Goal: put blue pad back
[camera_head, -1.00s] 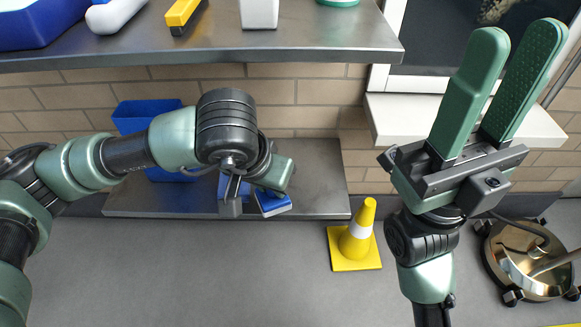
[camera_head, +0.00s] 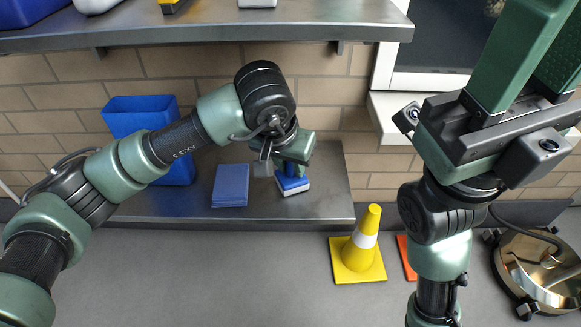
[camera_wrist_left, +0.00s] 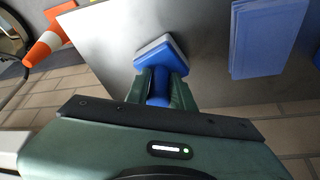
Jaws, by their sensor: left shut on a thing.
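A small blue pad (camera_head: 292,184) with a white layer and a blue grip is held over the low metal shelf (camera_head: 330,205), near its right end. My left gripper (camera_head: 287,165) is shut on it. In the left wrist view the fingers close around the blue grip of the pad (camera_wrist_left: 166,58). I cannot tell whether the pad touches the shelf. A flat blue block (camera_head: 230,187) lies on the shelf just left of it, apart from the gripper. My right gripper (camera_head: 530,65) is raised at the right, open and empty, its fingertips cut off by the frame.
A blue open bin (camera_head: 150,120) stands on the shelf's left, partly behind my left arm. An upper shelf (camera_head: 220,30) runs overhead. A yellow cone (camera_head: 360,248) stands on the floor, with an orange object (camera_head: 407,257) beside it. A round metal wheeled base (camera_head: 535,265) is at right.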

